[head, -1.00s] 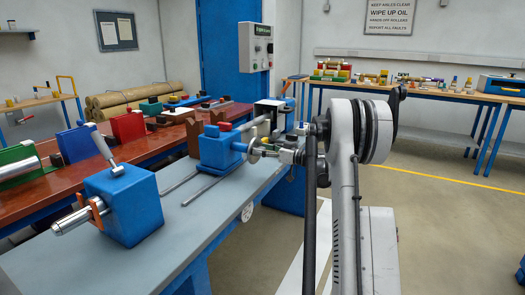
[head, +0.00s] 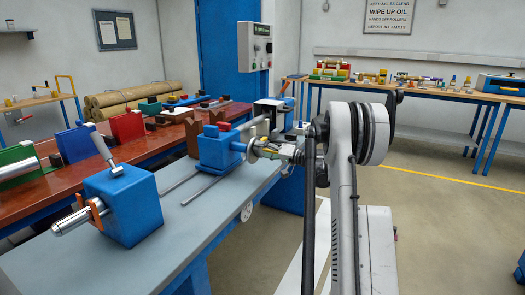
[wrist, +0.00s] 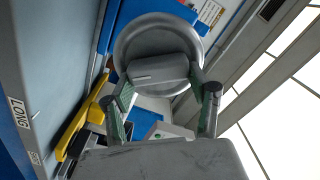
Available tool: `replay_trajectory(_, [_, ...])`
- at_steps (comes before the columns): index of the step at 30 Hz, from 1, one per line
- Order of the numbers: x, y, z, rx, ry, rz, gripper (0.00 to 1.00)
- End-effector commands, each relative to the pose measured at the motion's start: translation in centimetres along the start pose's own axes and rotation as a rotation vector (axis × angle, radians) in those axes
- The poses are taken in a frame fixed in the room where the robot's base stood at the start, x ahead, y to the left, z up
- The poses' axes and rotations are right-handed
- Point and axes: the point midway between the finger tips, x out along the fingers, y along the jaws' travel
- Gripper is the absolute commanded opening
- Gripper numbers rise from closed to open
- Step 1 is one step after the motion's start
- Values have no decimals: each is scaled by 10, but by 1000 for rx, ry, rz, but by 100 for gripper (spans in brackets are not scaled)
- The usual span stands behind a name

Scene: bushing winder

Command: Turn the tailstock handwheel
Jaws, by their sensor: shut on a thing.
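The tailstock (head: 216,148) is a blue block on the grey bench, with two rails running from it. Its handwheel (head: 254,150) is a metal disc on the right side of the block, partly hidden by my gripper. In the wrist view the handwheel (wrist: 150,30) shows as a round grey disc with a raised flat-sided grip at its middle. My gripper (head: 268,152) reaches it from the right; in the wrist view its two fingers (wrist: 160,76) are shut on either side of that grip. The exact contact is small in the head view.
A blue headstock block (head: 122,205) with a lever stands at the near left of the grey bench (head: 190,218). A red-brown table (head: 55,190) with coloured blocks lies behind. A control box (head: 254,45) hangs at the back. Floor to the right is open.

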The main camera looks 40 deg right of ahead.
Motion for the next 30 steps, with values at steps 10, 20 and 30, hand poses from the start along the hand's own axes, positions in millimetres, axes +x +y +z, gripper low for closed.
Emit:
replay_trajectory(10, [0,2,0,116,-1,0,28])
replay_trajectory(20, [0,2,1,132,-1,0,28])
replay_trajectory(30, [0,2,0,131,-1,0,75])
